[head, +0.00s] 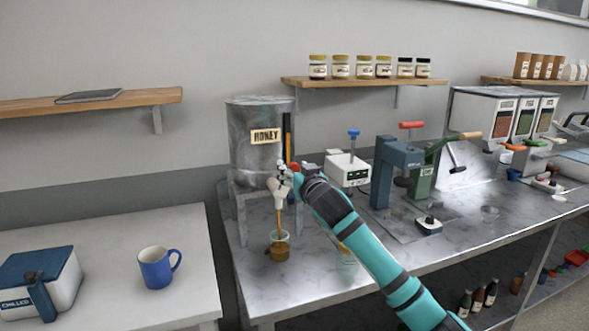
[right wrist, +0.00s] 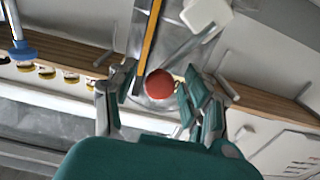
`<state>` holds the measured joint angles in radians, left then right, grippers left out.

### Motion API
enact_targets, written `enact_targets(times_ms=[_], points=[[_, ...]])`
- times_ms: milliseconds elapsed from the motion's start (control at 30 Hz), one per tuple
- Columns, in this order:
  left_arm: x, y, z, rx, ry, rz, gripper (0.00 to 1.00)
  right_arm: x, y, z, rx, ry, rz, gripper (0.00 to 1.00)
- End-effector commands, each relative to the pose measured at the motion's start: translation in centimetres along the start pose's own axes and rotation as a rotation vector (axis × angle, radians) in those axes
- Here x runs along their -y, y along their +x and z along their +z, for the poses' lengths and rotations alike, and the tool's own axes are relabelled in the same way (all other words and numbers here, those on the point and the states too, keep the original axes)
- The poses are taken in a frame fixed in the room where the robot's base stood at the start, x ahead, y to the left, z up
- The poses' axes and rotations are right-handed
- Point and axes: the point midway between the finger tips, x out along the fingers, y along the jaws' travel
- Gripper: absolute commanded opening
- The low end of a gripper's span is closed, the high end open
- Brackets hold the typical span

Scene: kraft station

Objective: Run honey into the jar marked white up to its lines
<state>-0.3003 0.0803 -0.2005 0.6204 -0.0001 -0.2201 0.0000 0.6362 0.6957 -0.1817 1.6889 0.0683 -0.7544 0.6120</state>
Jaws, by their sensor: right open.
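The metal honey tank (head: 250,152) stands on legs at the left end of the steel bench. An amber stream runs from its tap into a clear jar (head: 279,240) below, which holds amber honey in its lower part. No white mark is readable on it. A second clear jar (head: 347,257) is partly hidden behind my right arm. My right gripper (head: 285,171) is at the tap. In the right wrist view its open fingers stand on either side of the tap's red knob (right wrist: 159,84); contact is not clear. My left gripper is out of view.
A blue press (head: 383,175) and a green one (head: 423,185) stand right of my arm. A white unit with a blue knob (head: 347,170) is behind it. A blue mug (head: 157,268) and a chilled box (head: 40,280) stand on the left table.

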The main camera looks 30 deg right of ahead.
Motion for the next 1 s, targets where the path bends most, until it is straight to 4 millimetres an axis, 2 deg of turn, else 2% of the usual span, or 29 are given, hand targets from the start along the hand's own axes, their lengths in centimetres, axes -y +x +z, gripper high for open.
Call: enact_targets(times_ms=[100,400,500,1000], points=[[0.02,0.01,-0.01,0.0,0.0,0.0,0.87,0.01,-0.02,0.02,0.0,0.0,0.0,0.49],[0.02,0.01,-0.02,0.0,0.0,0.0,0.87,-0.01,-0.03,0.03,0.001,0.0,0.0,0.1],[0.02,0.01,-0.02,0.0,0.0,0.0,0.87,-0.03,-0.03,0.04,0.001,0.0,0.001,0.0],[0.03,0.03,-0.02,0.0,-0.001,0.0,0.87,-0.13,-0.01,0.15,0.003,0.002,0.003,0.0]])
